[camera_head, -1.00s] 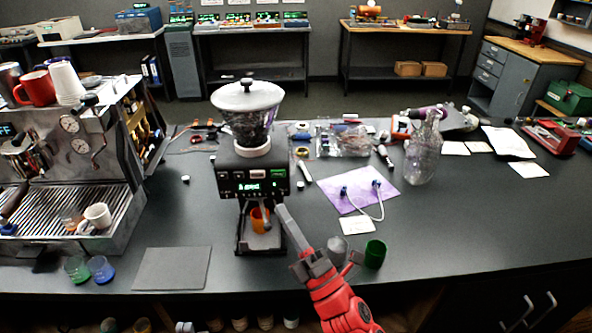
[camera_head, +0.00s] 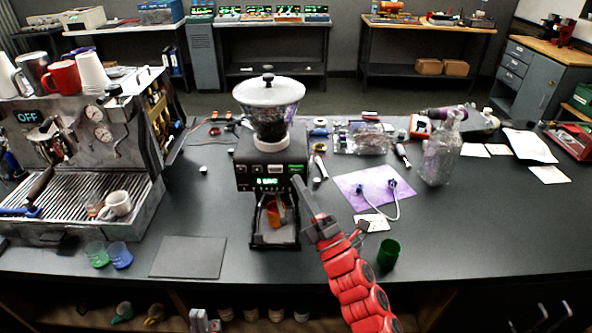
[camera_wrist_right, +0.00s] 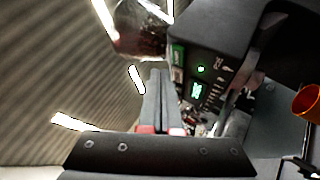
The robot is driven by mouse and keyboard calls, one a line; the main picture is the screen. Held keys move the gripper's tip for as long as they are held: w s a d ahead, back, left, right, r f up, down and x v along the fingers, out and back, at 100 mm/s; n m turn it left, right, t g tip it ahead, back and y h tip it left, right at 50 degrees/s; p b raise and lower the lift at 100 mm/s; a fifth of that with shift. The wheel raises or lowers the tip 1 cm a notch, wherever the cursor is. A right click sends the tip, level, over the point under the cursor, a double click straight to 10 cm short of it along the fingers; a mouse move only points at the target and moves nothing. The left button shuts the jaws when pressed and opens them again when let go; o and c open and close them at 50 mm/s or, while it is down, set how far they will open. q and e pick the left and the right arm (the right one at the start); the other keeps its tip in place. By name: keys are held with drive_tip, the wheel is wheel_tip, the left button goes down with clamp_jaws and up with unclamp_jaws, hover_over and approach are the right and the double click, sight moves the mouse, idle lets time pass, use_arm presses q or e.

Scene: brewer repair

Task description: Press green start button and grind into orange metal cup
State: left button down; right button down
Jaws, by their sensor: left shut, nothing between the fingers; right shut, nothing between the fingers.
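The black grinder (camera_head: 270,160) stands on the dark counter with a hopper of dark beans (camera_head: 269,118) on top. Its green start button (camera_head: 297,169) is at the right of the front panel, above a lit green display (camera_head: 270,182). The orange metal cup (camera_head: 276,213) stands under the grinder's outlet; it also shows at the right edge of the right wrist view (camera_wrist_right: 308,99). My right gripper (camera_head: 298,181) is shut and empty, its tips just below and close to the green button (camera_wrist_right: 178,54). I cannot tell whether they touch. My left gripper is not in view.
An espresso machine (camera_head: 85,135) stands at left, with blue (camera_head: 120,256) and green glasses in front and a dark mat (camera_head: 188,257) nearby. A green cup (camera_head: 388,254) stands right of my arm.

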drive_tip(key=shift+w, duration=0.5)
idle(1.7)
drive_tip(key=shift+w+b, duration=0.4)
drive_tip(key=shift+b, duration=0.1)
drive_tip(key=shift+w, duration=0.35)
idle(0.4)
drive_tip(key=shift+s+b, duration=0.15)
drive_tip(key=shift+b, duration=0.15)
drive_tip(key=shift+s, duration=0.65)
